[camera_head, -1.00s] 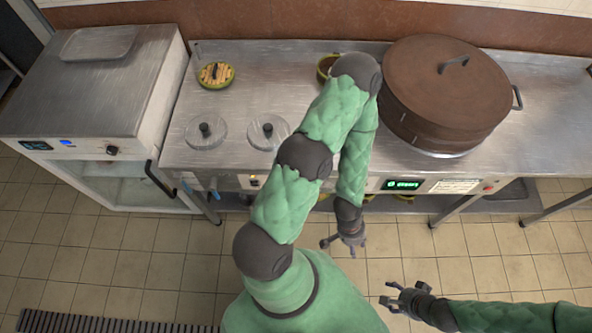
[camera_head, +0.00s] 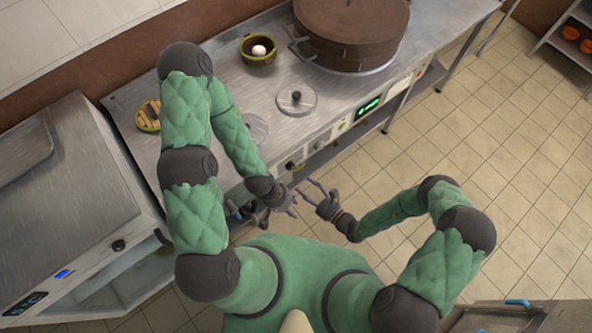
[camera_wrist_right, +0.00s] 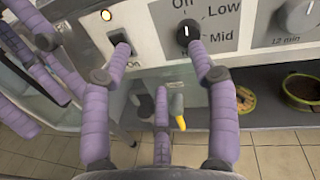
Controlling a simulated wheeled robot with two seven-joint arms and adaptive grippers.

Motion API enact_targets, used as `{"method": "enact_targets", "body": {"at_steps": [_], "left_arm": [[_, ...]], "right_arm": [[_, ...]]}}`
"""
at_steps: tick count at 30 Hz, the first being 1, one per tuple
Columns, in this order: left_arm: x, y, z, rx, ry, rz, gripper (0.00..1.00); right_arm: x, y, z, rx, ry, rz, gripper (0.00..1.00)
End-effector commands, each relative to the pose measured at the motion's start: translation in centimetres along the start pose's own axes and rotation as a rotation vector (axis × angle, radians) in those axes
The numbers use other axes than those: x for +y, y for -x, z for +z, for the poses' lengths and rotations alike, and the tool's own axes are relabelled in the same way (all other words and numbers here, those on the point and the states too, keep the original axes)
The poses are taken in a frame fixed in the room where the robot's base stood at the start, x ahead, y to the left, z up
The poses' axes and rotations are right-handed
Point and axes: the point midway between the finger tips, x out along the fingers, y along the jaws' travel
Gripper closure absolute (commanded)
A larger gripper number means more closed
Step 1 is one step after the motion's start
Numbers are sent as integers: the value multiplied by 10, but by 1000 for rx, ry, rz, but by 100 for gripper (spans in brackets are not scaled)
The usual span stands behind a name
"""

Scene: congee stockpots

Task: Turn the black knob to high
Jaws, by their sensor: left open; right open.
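The black knob (camera_wrist_right: 187,34) is on the front panel in the right wrist view. Its white mark points up toward the label above it, partly cut off at the top edge; Low and Mid are printed to its right. It also shows in the head view (camera_head: 290,166), small. My right gripper (camera_wrist_right: 160,76) is open and empty, its right finger just below the knob; I cannot tell whether it touches. In the head view the right gripper (camera_head: 307,187) is in front of the panel. My left gripper (camera_head: 287,206) is open and empty beside it, slightly lower.
A black switch (camera_wrist_right: 121,44) and a lit yellow lamp (camera_wrist_right: 106,14) are left of the knob. A grey timer knob (camera_wrist_right: 301,14) is to its right. Purple finger segments of my left gripper fill the wrist view's left side. A large brown pot (camera_head: 350,35) stands on the steel counter (camera_head: 215,55).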

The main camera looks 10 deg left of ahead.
Motion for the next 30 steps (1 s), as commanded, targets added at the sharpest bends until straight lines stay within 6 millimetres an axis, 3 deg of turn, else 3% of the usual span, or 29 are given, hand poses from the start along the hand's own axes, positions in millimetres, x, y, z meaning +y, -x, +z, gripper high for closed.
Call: {"method": "enact_targets", "body": {"at_steps": [4,11,30], "left_arm": [[0,0,0,1,0,0,57],[0,0,-1,1,1,0,57],[-4,-10,-1,1,1,0,57]], "right_arm": [[0,4,-14,32,-54,-152,40],[-3,0,-20,46,-66,-207,40],[-17,-75,-24,44,-64,-202,40]]}}
